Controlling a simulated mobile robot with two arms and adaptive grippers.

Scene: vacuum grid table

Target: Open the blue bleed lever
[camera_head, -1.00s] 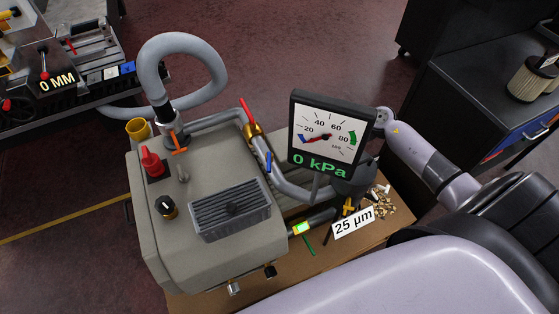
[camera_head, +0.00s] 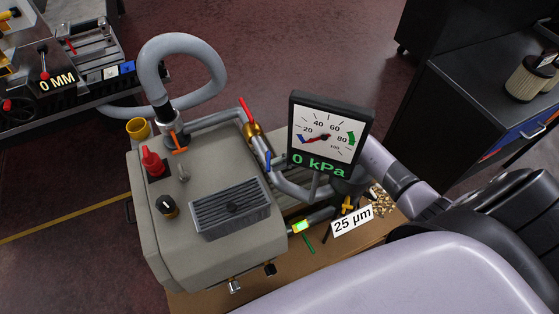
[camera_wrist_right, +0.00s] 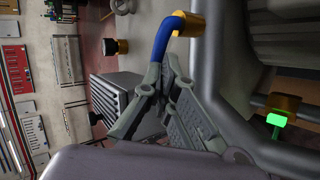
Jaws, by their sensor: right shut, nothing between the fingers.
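The blue bleed lever (camera_head: 268,161) stands on the pipe left of the gauge in the camera_head view. In the wrist view the lever (camera_wrist_right: 165,38) is a bent blue handle joined to a brass fitting (camera_wrist_right: 189,23). My right gripper (camera_wrist_right: 171,72) is shut and empty, with its fingertips just below the lever's lower end. I cannot tell whether they touch it. In the camera_head view the gauge (camera_head: 331,128), reading 0 kPa, hides most of this gripper. My left gripper is not in view.
A red-handled lever (camera_head: 246,109) on a brass valve stands close behind the blue one. The grey pump housing (camera_head: 210,160) with a ribbed vent (camera_head: 230,208) lies to the left. A white 25 µm label (camera_head: 352,221) and loose brass bits (camera_head: 381,204) lie right of the pump.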

